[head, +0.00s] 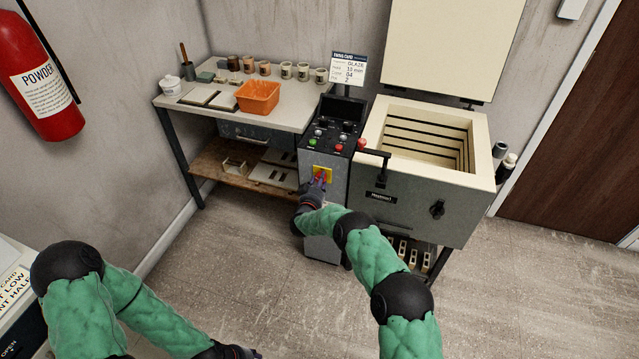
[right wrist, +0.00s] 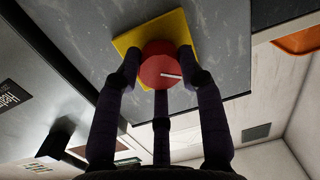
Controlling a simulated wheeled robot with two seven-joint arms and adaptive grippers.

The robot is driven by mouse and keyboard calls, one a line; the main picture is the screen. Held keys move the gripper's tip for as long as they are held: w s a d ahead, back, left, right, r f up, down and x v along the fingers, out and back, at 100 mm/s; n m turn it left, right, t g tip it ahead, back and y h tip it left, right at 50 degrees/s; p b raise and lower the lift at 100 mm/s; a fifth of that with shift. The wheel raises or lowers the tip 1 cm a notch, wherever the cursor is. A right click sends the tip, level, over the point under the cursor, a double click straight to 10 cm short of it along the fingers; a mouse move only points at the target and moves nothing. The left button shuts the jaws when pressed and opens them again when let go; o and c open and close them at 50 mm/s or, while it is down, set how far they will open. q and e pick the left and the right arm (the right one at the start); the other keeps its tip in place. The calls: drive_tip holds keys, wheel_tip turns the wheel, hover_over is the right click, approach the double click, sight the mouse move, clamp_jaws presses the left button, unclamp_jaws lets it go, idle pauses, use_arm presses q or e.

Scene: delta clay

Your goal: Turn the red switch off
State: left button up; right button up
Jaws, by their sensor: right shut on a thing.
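The red switch (right wrist: 163,66) is a round knob with a short white mark, on a yellow plate (right wrist: 126,42). In the right wrist view the white mark points to the right, tipped slightly down. In the head view the yellow plate (head: 327,169) sits on the front of the grey control cabinet (head: 341,166), and my fingers mostly hide the knob. My right gripper (head: 318,182) is shut on the red switch, with its dark fingers around the knob's sides in the right wrist view (right wrist: 162,75). My left gripper (head: 236,352) is low at the bottom edge, partly cut off.
The cabinet's top panel carries several buttons and a small screen (head: 342,111). An open kiln (head: 420,195) stands close at its right. A workbench (head: 285,115) with an orange bin (head: 258,98) is at its left. The floor in front (head: 270,275) is clear.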

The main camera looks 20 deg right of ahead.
drive_tip(key=shift+a+n+g+h, duration=0.1)
drive_tip(key=shift+n+g+h, duration=0.35)
drive_tip(key=shift+n, duration=2.85)
drive_tip(key=o, duration=1.1)
drive_tip(key=shift+o, duration=0.2)
drive_tip(key=v, duration=1.2)
